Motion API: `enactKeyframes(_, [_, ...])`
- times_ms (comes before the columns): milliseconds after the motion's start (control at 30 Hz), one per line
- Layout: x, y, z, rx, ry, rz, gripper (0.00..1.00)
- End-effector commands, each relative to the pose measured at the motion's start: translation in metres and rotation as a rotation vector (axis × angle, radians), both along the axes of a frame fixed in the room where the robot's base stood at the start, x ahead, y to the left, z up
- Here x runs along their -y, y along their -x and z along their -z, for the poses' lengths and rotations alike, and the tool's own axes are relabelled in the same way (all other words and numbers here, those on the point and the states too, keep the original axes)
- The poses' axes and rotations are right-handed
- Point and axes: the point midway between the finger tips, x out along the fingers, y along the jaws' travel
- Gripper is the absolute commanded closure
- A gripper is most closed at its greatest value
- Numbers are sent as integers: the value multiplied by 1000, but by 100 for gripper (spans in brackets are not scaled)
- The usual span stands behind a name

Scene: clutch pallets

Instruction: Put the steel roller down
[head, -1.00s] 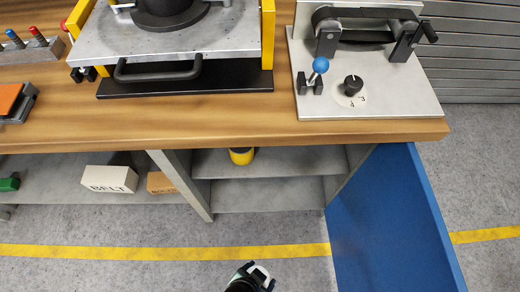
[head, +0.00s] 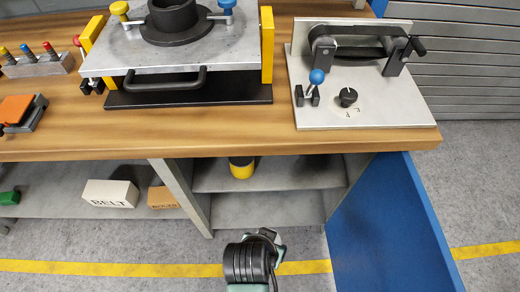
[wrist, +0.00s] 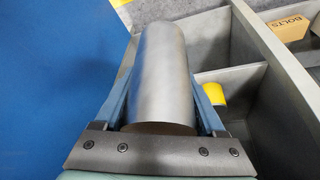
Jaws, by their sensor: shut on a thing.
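The steel roller (wrist: 163,75) is a plain grey cylinder that fills the middle of the wrist view. My gripper (wrist: 163,100) is shut on it, with a blue-grey finger on each side. In the head view my gripper (head: 272,240) is at the bottom centre, in front of the open shelves below the workbench (head: 230,143). The roller cannot be made out in the head view; my wrist hides most of that spot.
An open blue door (head: 385,225) stands right of the shelves (head: 270,175). A yellow and black object (head: 242,168) sits on the upper shelf. BELT (head: 110,193) and BOLTS (head: 163,198) boxes lie left of a divider. A belt fixture (head: 365,100) and a press plate (head: 180,55) occupy the bench top.

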Motion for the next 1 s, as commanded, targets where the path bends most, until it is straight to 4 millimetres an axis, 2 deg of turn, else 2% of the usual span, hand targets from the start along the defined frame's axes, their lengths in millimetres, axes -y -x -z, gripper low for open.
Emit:
enactKeyframes(33, [-1,-18,-22,16,-4,-49,100])
enactKeyframes(100, [-4,-33,-44,17,-10,-125,100])
enactKeyframes(300, [-15,-59,-102,30,-22,-330,100])
enactKeyframes(400, [-20,-66,-128,36,-23,-419,100])
enactKeyframes(1000, [-20,-50,-182,24,-24,-407,100])
